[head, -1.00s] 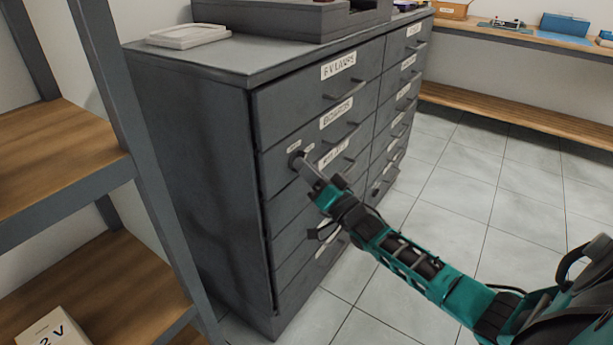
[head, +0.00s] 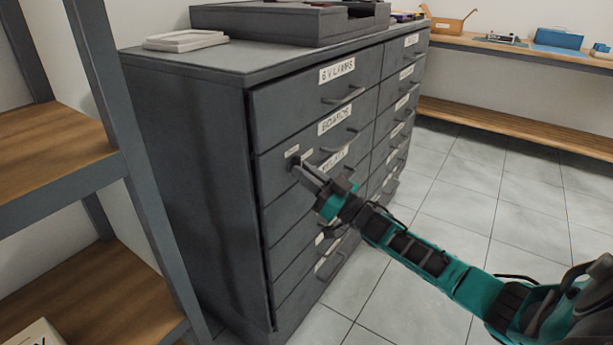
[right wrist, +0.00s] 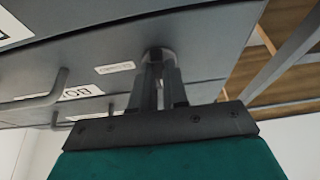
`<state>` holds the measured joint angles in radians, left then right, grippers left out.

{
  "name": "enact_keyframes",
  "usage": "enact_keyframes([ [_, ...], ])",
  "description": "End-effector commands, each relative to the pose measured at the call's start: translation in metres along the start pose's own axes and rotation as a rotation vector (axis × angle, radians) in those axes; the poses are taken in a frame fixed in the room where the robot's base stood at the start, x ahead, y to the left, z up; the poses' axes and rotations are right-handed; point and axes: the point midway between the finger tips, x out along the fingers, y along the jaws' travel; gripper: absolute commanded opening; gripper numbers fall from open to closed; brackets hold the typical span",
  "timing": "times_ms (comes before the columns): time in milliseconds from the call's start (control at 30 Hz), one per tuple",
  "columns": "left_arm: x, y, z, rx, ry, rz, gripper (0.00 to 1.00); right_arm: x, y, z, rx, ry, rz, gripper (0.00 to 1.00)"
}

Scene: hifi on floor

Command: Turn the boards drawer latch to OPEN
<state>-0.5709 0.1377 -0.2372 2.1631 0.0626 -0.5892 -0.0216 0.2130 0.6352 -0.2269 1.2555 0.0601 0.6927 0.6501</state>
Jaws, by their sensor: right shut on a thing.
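The boards drawer (head: 340,130) is the second one down in the left column of a dark grey cabinet, and it is closed. Its latch (head: 294,162) is a small dark knob at the drawer's left end, with a small label just above it. My right gripper (head: 298,166) is shut on the latch, reaching in from the lower right. In the right wrist view the fingers (right wrist: 158,75) close around the latch (right wrist: 158,54), which they mostly hide. I cannot tell which way the latch is turned. My left gripper is not in view.
The cabinet (head: 190,150) has two columns of labelled drawers with bar handles. A grey shelf rack (head: 125,165) with wooden boards stands close on the left. A wooden bench (head: 500,50) runs along the back right. The tiled floor (head: 450,190) at right is clear.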

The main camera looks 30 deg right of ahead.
Motion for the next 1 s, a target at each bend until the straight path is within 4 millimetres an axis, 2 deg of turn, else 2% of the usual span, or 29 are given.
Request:
enact_keyframes([
  [400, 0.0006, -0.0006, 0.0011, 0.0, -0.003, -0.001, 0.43, 0.0, 0.0001, 0.0001, -0.011, -0.001, -0.004, 0.0],
  [433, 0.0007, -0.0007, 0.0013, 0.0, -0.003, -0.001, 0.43, 0.0, 0.0001, 0.0001, -0.011, -0.001, -0.004, 0.15],
  [700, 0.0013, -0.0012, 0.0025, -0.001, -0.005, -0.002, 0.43, 0.0, 0.0001, 0.0, -0.009, -0.001, -0.003, 0.39],
  [1000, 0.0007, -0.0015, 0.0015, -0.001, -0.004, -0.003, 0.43, -0.004, 0.0001, 0.0001, -0.007, -0.002, -0.003, 0.39],
])
